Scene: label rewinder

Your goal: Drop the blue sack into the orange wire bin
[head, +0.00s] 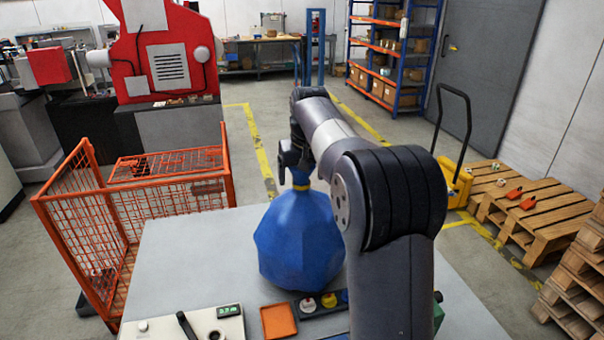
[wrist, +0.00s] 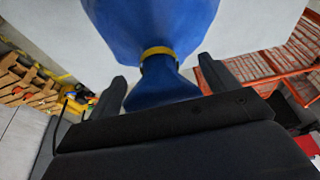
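The blue sack (head: 296,240) stands upright on the grey table (head: 190,250), its neck tied with a yellow band. In the wrist view the sack (wrist: 150,25) shows with its flared top pointing toward my gripper. My gripper (head: 297,165) is at the sack's top; in the wrist view the gripper's fingers (wrist: 162,72) are spread, one on each side of the neck, with gaps beside the yellow band. Whether they touch the flared top is unclear. The orange wire bin (head: 85,215) stands on the floor left of the table, open at the top.
A red machine (head: 165,55) stands behind the bin. Wooden pallets (head: 535,210) and a yellow pallet truck (head: 457,180) are at right.

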